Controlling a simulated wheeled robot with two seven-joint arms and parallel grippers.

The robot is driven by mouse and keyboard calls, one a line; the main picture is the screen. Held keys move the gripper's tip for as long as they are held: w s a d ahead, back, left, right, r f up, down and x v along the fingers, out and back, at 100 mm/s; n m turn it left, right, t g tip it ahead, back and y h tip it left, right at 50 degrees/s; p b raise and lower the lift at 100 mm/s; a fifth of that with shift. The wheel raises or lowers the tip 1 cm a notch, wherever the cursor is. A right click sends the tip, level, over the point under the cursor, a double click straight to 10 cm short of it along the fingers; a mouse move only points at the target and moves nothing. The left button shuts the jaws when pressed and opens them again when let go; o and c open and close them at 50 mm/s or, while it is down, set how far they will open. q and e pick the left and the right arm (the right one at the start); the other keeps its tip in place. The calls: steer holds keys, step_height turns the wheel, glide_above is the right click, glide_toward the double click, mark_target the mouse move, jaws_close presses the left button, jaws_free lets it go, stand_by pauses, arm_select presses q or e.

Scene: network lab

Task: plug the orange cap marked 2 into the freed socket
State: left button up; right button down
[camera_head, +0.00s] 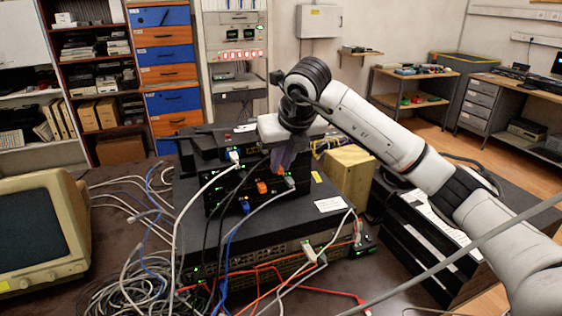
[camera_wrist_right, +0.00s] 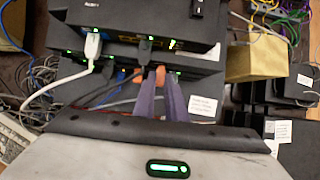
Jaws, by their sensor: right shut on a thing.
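A stack of black network switches (camera_head: 228,190) stands on the table with cables in its ports. My right gripper (camera_head: 285,165) reaches down in front of the stack. In the right wrist view its purple fingers (camera_wrist_right: 160,90) are nearly together, shut on a small orange cap (camera_wrist_right: 160,74) at the front of a switch. The number on this cap cannot be read, and whether it sits in a socket cannot be told. Another orange piece (camera_wrist_right: 122,73) is to its left; in the head view an orange piece (camera_head: 262,187) shows below the fingers. My left gripper is not in view.
White (camera_wrist_right: 92,45), black and blue cables hang close around the ports. A larger rack unit (camera_head: 270,250) lies below the stack. A yellow box (camera_head: 350,175) stands to the right, an old monitor (camera_head: 40,230) to the left. Tangled cables (camera_head: 125,285) cover the table front.

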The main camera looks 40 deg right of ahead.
steer(key=shift+w, duration=0.35)
stand_by(0.3)
steer(key=c, duration=1.7)
jaws_free()
steer(key=b+v, duration=0.1)
steer(key=v, duration=0.9)
steer(key=shift+s+r, duration=0.1)
steer(key=shift+r, duration=0.05)
